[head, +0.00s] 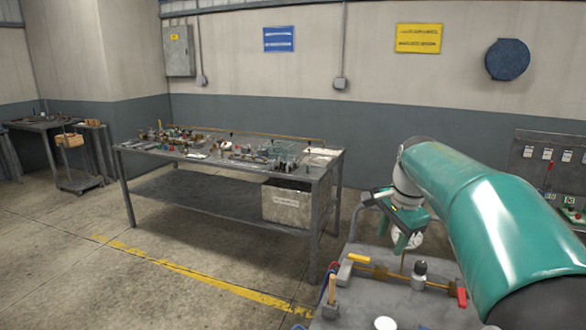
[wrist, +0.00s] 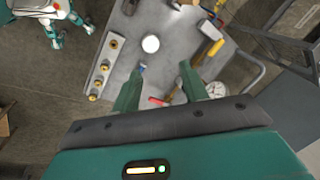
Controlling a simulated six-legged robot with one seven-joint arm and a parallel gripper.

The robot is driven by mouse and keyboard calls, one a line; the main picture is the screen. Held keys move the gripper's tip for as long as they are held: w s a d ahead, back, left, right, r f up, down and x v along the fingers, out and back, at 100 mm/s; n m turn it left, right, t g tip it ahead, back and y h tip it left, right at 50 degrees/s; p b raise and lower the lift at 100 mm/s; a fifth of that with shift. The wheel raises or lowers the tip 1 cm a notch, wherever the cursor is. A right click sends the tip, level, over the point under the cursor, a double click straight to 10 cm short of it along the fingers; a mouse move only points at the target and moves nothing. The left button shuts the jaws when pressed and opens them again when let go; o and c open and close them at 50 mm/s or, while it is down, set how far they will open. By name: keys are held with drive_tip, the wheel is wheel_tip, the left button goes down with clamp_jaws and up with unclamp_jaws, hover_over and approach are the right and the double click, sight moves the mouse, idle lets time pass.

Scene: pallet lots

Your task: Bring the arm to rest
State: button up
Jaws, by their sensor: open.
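My teal arm reaches in from the right of the head view, bent downward at its far end. In the head view my gripper (head: 402,222) hangs over the far part of the cart, in front of a round white gauge (head: 408,240). Its fingertips are hard to make out there. How far it is above the cart's fittings I cannot tell.
The cart carries a yellow-handled pipe (head: 358,258), a red-ended valve (head: 461,297), a white disc (head: 385,323) and brass fittings (wrist: 103,68). A long workbench (head: 240,188) full of small parts stands beyond, with a labelled box (head: 287,204) below.

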drive_tip(key=s+a+f+n+t, duration=0.1)
drive_tip(key=s+n, duration=0.3)
drive_tip(key=s, duration=0.5)
drive_tip(key=s+a+f+n+t, duration=0.1)
drive_tip(key=s+a+f+n, duration=0.2)
drive_tip(key=s, duration=0.6)
drive_tip(key=s+a+f+n, duration=0.2)
drive_tip(key=s+n, duration=0.4)
drive_tip(key=s, duration=0.4)
drive_tip(key=shift+f+t+h, duration=0.4)
drive_tip(key=shift+f, duration=0.25)
drive_tip(key=shift+a, duration=0.1)
